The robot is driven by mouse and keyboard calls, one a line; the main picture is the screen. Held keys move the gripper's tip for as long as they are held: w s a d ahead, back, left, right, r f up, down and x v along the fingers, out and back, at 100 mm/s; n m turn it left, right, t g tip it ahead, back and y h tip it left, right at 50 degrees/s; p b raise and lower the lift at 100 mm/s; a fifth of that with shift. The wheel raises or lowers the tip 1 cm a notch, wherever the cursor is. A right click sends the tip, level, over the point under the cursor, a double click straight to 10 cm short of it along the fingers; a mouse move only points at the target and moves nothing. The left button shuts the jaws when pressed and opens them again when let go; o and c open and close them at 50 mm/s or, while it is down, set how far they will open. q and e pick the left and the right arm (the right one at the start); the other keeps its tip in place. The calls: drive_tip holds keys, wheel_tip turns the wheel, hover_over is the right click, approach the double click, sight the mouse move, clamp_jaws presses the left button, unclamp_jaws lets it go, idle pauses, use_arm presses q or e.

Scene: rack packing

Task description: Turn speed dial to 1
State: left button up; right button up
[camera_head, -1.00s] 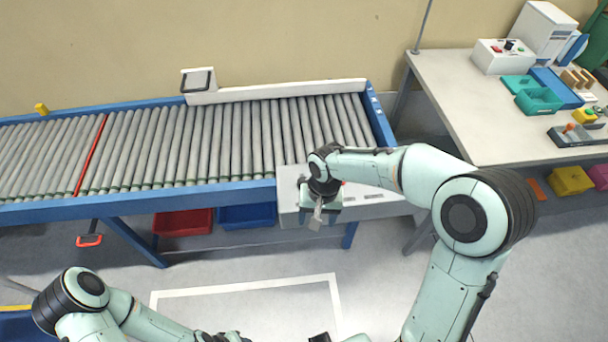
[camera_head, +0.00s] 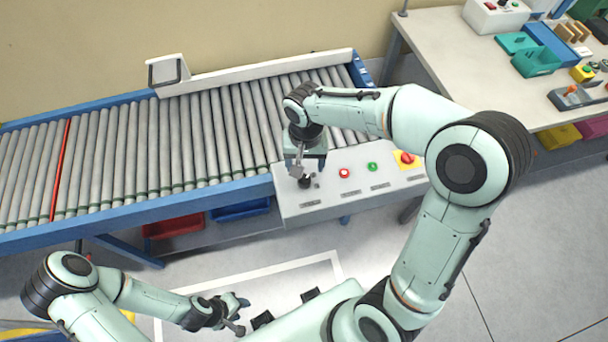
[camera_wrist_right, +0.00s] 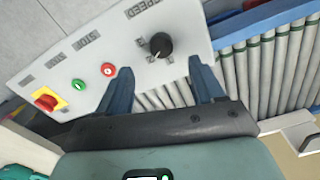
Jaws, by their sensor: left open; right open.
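The black speed dial (camera_head: 305,182) sits at the left end of the light grey control panel (camera_head: 330,205) in the head view. In the right wrist view the dial (camera_wrist_right: 160,44) shows under the word SPEED, with small marks around it that are too small to read surely. My right gripper (camera_head: 303,168) is open and empty by the panel's left end. In the wrist view its two blue fingers (camera_wrist_right: 160,68) are spread apart, with the dial just beyond their tips and roughly centred between them. My left gripper (camera_head: 240,316) is open and empty, low over the floor, away from the panel.
On the panel are a red button (camera_head: 344,173), a green button (camera_head: 373,167) and a red knob on a yellow plate (camera_head: 407,159). The roller conveyor (camera_head: 130,150) lies behind and left. A workbench (camera_head: 440,45) with trays stands at the right.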

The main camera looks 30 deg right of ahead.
sight(304, 179)
drive_tip(key=f, duration=0.8)
drive_tip(key=shift+w+f, duration=0.1)
drive_tip(key=shift+w, duration=0.1)
drive_tip(key=shift+c, duration=0.3)
drive_tip(key=c, duration=1)
